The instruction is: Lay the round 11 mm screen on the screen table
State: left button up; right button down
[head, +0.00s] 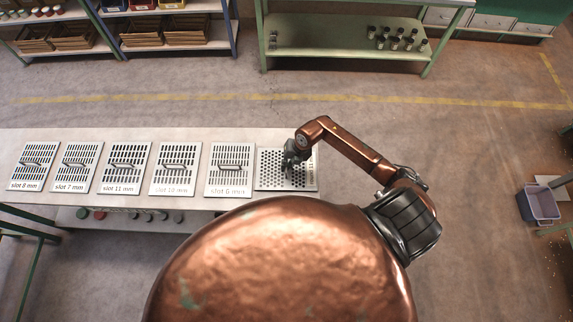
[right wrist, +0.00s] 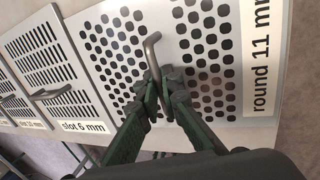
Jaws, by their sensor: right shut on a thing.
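The round 11 mm screen (head: 272,170) is a light metal plate with round holes, at the right end of a row of screens on a long pale table. In the right wrist view the screen (right wrist: 229,85) shows its label "round 11 mm" and a bent grey handle. My right gripper (head: 292,158) is over the screen, and in the right wrist view the gripper (right wrist: 167,75) is shut on the handle. I cannot tell whether the screen touches the table. My left gripper does not show.
The slot 6 mm screen (head: 231,170) lies just left of the round one, with several more slotted screens beyond it. The pale table (head: 215,136) has a bare strip along its back. A green bench (head: 340,35) stands behind, and a grey-purple bin (head: 540,204) is at far right.

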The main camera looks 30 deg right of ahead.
jog(key=shift+f, duration=0.15)
jog(key=shift+f, duration=0.15)
jog(key=c, duration=2.1)
grip_release()
jog(key=v, duration=1.2)
jog(key=shift+b, duration=0.35)
